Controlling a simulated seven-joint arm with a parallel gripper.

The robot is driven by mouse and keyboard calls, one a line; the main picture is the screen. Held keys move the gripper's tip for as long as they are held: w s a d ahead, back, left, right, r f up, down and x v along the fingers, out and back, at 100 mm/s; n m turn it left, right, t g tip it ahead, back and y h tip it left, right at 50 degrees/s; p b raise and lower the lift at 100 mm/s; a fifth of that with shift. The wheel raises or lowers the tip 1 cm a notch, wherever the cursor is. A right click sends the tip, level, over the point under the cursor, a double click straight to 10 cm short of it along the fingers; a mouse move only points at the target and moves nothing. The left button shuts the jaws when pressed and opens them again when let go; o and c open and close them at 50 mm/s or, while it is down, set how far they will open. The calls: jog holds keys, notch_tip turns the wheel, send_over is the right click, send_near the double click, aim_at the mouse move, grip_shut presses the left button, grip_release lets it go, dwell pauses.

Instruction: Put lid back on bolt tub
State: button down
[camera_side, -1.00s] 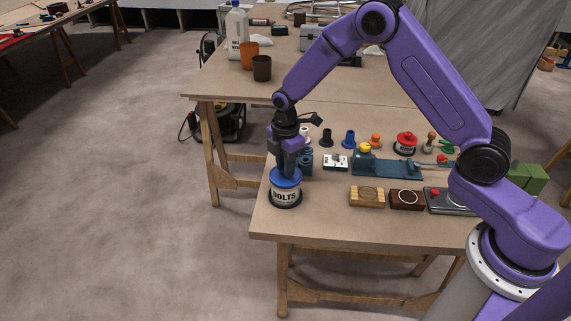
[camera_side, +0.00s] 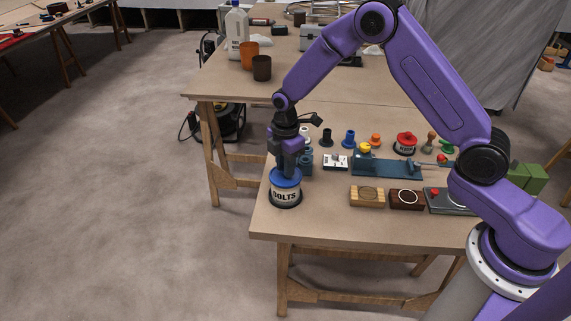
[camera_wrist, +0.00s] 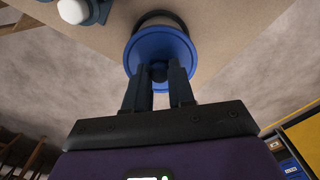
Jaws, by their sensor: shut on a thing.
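The bolt tub (camera_side: 286,195) is a pale tub labelled BOLTS, upright near the left front corner of the front workbench. The blue lid (camera_side: 285,178) is at the tub's mouth, and in the wrist view the blue lid (camera_wrist: 160,50) covers most of the tub (camera_wrist: 162,19) below it. My gripper (camera_side: 287,168) points down over the tub. In the wrist view my gripper (camera_wrist: 159,80) is shut on the lid's dark central knob. I cannot tell whether the lid is fully seated.
Behind the tub stand a blue-grey item (camera_side: 305,160) and a white switch box (camera_side: 335,161). Wooden block (camera_side: 367,196) and dark block (camera_side: 407,198) sit to the right. Bench edges are close to the tub at left and front.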

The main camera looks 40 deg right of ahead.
dwell(0.8)
jog(key=shift+c, duration=2)
grip_release()
jog(key=shift+r, duration=3.45)
grip_shut()
jog(key=shift+f, duration=3.15)
jog(key=shift+r, duration=0.15)
